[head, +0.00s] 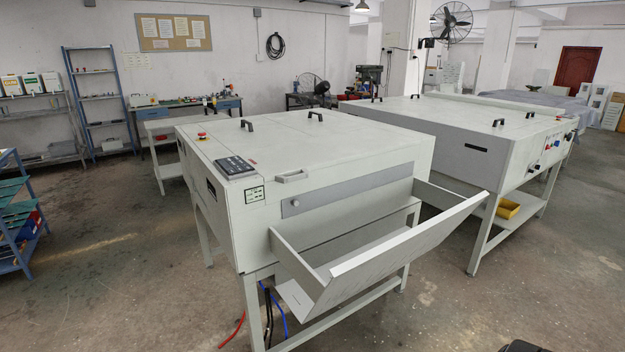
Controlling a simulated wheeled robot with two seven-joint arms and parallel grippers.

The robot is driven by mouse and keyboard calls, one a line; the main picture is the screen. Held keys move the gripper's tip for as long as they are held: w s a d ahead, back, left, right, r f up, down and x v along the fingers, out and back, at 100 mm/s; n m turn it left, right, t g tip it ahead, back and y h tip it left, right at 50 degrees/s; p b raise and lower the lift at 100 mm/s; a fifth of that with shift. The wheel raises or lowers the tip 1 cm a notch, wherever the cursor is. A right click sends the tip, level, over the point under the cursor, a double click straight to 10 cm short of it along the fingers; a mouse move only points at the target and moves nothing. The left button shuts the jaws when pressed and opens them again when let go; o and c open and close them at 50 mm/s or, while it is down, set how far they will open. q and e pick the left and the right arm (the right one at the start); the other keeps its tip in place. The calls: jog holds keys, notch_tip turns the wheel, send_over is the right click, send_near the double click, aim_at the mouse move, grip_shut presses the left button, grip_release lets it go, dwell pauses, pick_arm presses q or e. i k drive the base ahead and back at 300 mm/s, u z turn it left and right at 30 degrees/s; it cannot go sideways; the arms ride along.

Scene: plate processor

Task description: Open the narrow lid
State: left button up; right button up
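The near plate processor (345,150) is a large pale box on legs, in the middle of the head view. Its top looks flat and closed, with no lid raised. Two black handles, a left one (247,124) and a right one (315,116), stand on the far part of its top. A pale handle (292,176) sits near the front edge. Thin seams divide the top, but I cannot tell for sure which panel is the narrow lid. Neither gripper can be made out in the head view.
An open slanted tray (395,250) juts from the processor's front. A control panel (237,167) and red button (202,135) are at its left. A second machine (475,130) stands behind right. Bare floor (120,280) lies left. A dark, unclear shape (525,346) shows bottom right.

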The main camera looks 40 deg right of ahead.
aim_at(284, 163)
jog(key=z, duration=2.05)
jog(key=i, duration=0.5)
